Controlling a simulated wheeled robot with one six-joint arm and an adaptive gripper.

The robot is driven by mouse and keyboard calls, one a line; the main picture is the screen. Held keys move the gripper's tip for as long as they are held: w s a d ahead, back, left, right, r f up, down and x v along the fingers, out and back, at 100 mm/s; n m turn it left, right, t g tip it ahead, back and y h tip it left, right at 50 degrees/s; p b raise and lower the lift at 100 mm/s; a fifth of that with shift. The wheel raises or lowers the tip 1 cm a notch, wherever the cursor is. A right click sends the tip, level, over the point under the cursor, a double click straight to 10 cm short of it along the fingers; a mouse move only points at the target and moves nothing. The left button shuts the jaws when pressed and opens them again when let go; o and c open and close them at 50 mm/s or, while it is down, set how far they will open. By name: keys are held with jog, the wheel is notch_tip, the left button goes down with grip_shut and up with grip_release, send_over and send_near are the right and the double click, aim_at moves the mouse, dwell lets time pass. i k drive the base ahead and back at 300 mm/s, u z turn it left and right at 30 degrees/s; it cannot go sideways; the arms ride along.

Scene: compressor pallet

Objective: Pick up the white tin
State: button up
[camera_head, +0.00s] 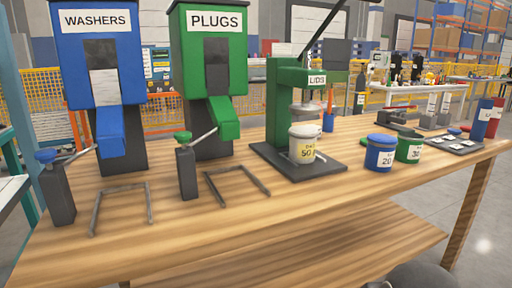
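The white tin (303,146) stands upright on the dark base plate (268,152) of the green press marked LIDS (285,95). It has a yellow label that reads 50. The press head (306,108) is right above the tin; I cannot tell if they touch. A dark grey rounded shape at the bottom right edge may be part of my arm. My gripper is not in view.
A blue tin (380,153) and a green tin (409,148) stand to the right of the press. WASHERS (97,60) and PLUGS (208,60) dispensers stand left, with metal frames before them. The wooden bench's (300,215) front is clear.

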aim_at(302, 150)
jog(key=z, duration=2.05)
jog(key=i, duration=1.1)
jog(key=u, duration=3.9)
